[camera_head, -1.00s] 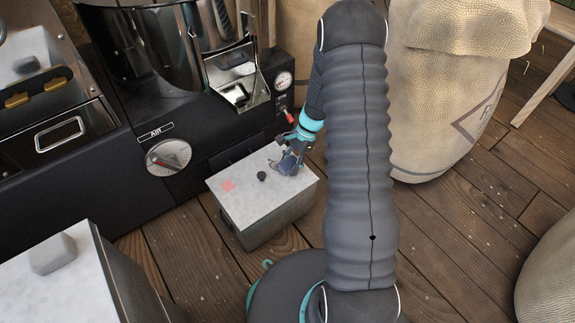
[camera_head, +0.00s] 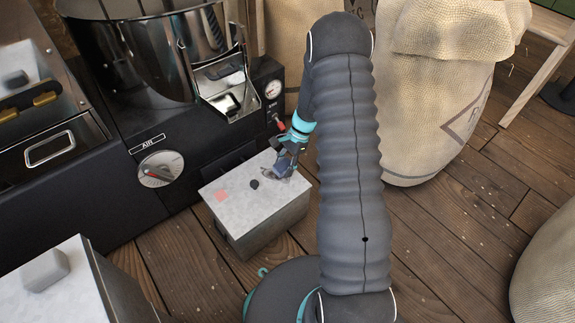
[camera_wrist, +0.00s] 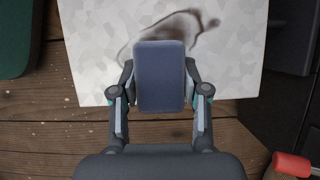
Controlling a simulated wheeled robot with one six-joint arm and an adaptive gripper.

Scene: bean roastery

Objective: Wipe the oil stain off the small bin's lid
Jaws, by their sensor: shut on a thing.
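The small bin (camera_head: 264,232) stands on the floor with a pale mottled lid (camera_head: 233,179) on top. My gripper (camera_head: 286,160) is over the lid's far right part, shut on a blue-grey sponge-like block (camera_wrist: 160,75). In the wrist view, a dark brown oil stain (camera_wrist: 205,24) curves around the block's far end and left side on the lid (camera_wrist: 105,45); the block hides part of it. I cannot tell whether the block touches the lid.
The black roaster (camera_head: 130,120) with its dial (camera_head: 160,169) stands close behind the bin. A burlap sack (camera_head: 430,90) is to the right of my arm. A larger pale-topped box (camera_head: 65,285) stands at front left. Wooden floor (camera_head: 430,240) is open at right.

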